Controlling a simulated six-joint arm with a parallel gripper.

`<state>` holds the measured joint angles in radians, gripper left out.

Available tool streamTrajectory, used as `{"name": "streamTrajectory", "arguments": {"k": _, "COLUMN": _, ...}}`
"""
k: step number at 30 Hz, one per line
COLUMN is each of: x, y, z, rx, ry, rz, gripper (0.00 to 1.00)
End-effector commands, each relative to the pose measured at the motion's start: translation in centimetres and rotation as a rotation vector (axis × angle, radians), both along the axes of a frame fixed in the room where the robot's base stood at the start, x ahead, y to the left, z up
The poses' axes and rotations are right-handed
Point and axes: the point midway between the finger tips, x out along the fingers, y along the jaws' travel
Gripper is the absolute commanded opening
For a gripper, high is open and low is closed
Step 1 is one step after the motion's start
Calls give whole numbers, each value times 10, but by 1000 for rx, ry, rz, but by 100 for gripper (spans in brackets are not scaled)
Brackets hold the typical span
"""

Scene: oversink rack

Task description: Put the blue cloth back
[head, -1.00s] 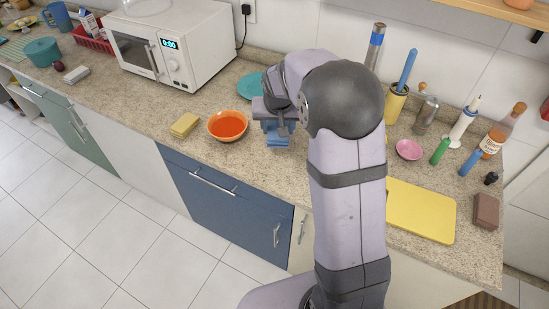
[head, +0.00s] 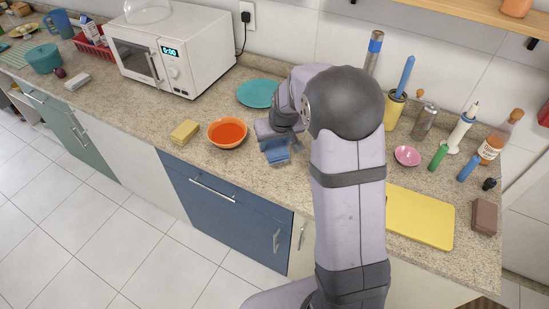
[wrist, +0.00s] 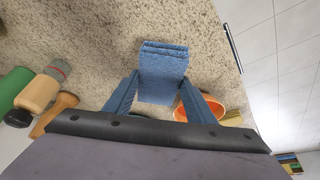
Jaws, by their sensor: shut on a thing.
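The blue cloth (head: 277,152) is a folded block held just right of the orange bowl, over the speckled counter. In the wrist view the cloth (wrist: 162,70) sits between the two blue fingers of my gripper (wrist: 160,90), its folded layers showing at the far end. My gripper (head: 273,136) is shut on it in the head view, where my arm hides part of the hand. I cannot tell whether the cloth touches the counter.
The orange bowl (head: 228,133) stands close on the left, with a yellow sponge (head: 185,131) beyond it. A teal plate (head: 257,93) lies behind. A yellow board (head: 420,217), a pink bowl (head: 407,156) and several bottles are on the right. Counter left of the sponge is clear.

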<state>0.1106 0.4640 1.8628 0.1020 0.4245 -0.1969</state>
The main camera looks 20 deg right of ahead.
Motion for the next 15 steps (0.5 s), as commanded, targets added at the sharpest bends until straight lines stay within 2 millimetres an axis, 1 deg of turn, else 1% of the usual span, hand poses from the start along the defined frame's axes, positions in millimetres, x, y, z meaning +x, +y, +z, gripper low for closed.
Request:
{"name": "streamTrajectory", "arguments": {"k": 3, "x": -1, "y": 0, "z": -17, "rx": 2, "ry": 4, "rz": -1, "gripper": 29}}
{"name": "streamTrajectory", "arguments": {"k": 6, "x": 0, "y": 0, "z": -25, "rx": 0, "ry": 1, "rz": -1, "gripper": 29}}
{"name": "streamTrajectory", "arguments": {"k": 13, "x": 0, "y": 0, "z": -31, "rx": 1, "ry": 0, "rz": -1, "gripper": 29}}
{"name": "streamTrajectory", "arguments": {"k": 15, "x": 0, "y": 0, "z": -37, "rx": 2, "ry": 2, "rz": -1, "gripper": 29}}
